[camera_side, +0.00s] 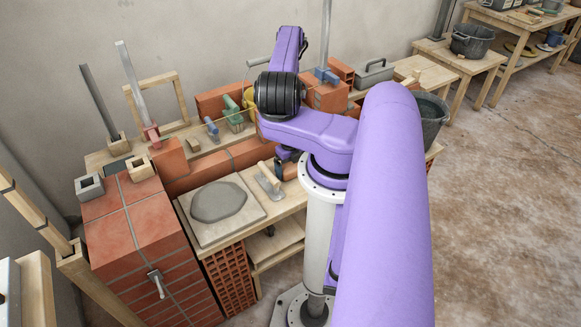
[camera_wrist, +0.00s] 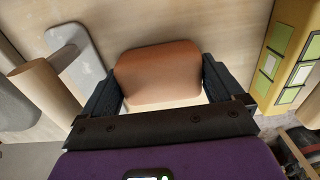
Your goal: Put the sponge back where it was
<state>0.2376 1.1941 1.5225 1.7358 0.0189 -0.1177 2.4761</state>
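The sponge (camera_wrist: 158,72), an orange-brown block with rounded corners, shows in the wrist view between the two dark fingers of my gripper (camera_wrist: 162,80). The fingers meet its left and right sides, and the gripper looks shut on it. A pale strip shows along its near edge. I cannot tell how high the sponge is above the wooden surface (camera_wrist: 145,20). In the side view my gripper (camera_side: 286,165) is small and partly hidden by my arm, low by the bench, and the sponge cannot be made out there.
A trowel (camera_side: 268,184) lies on the bench beside a board with a grey mortar patch (camera_side: 218,202). The wrist view shows a wooden handle (camera_wrist: 45,90) at left and a yellow object with green panels (camera_wrist: 290,60) at right. A brick wall (camera_side: 225,160) stands behind the mortar.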

